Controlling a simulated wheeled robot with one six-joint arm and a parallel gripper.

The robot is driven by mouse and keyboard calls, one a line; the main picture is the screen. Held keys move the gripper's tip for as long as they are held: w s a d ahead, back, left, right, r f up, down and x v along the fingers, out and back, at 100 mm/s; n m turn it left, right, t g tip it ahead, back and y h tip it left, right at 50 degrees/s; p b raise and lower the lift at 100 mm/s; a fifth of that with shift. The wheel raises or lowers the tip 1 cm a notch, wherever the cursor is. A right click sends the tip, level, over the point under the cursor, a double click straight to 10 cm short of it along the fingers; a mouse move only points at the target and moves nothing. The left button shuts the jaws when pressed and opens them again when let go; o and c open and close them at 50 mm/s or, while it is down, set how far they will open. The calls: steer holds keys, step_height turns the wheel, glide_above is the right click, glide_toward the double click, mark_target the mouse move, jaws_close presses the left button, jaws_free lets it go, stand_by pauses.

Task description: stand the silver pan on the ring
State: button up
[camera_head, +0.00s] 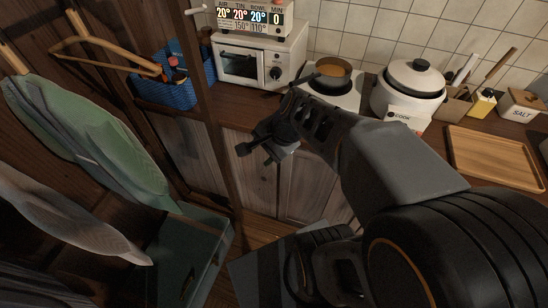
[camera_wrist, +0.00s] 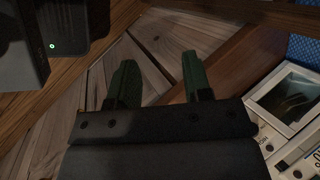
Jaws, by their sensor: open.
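A small pan (camera_head: 332,71) with a dark handle stands on a white hob (camera_head: 346,98) on the counter. Its inside looks orange-brown, and I cannot tell whether its outside is silver. The ring under it is hidden. No other pan shows. My gripper (camera_head: 256,153) hangs in front of the counter's wooden doors, below and to the left of the pan. In the wrist view, the green fingers of my gripper (camera_wrist: 158,82) are apart with nothing between them. The pan does not show in the wrist view.
A white toaster oven (camera_head: 257,62) stands left of the pan, and a white rice cooker (camera_head: 410,88) right of it. A wooden tray (camera_head: 492,158) and salt box (camera_head: 524,104) are farther right. A blue basket (camera_head: 178,86), wooden post and hanging clothes (camera_head: 90,140) crowd the left.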

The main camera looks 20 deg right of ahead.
steer(key=s+n+h, duration=0.1)
steer(key=n, duration=0.3)
steer(key=s+n+h, duration=0.1)
steer(key=n, duration=0.3)
steer(key=s+d+n+h, duration=0.1)
steer(key=n+h, duration=0.1)
steer(key=n, duration=0.3)
steer(key=shift+s+r+g, duration=0.1)
steer(key=shift+s+g, duration=0.2)
steer(key=shift+g, duration=0.1)
